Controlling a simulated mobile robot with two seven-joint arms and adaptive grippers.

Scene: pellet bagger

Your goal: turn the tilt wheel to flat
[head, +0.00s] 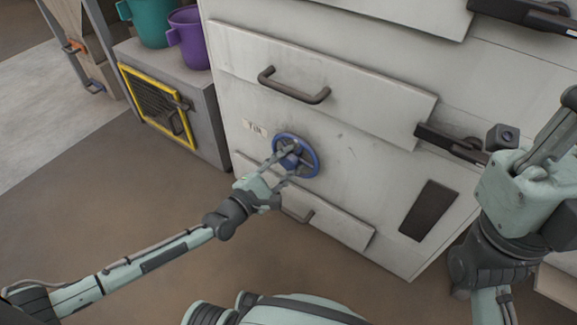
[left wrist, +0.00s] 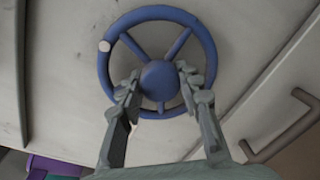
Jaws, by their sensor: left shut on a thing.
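The tilt wheel (head: 309,167) is a blue hand wheel with spokes and a hub, mounted on the front of a pale grey cabinet. It also shows in the left wrist view (left wrist: 208,50), with a white mark on its rim at the upper left. My left gripper (head: 286,160) is at the wheel, and its fingers (left wrist: 160,85) are shut on the hub, one on each side. The fingers hide the sides of the hub and part of the lower spokes. My right arm is at the right of the head view; its fingertips cannot be made out.
The cabinet (head: 350,100) has an upper handle (head: 294,91) above the wheel and a lower handle (head: 297,215) below it. A small label (head: 254,127) is left of the wheel. Teal (head: 150,22) and purple (head: 188,40) buckets stand at the upper left. Open floor lies in front.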

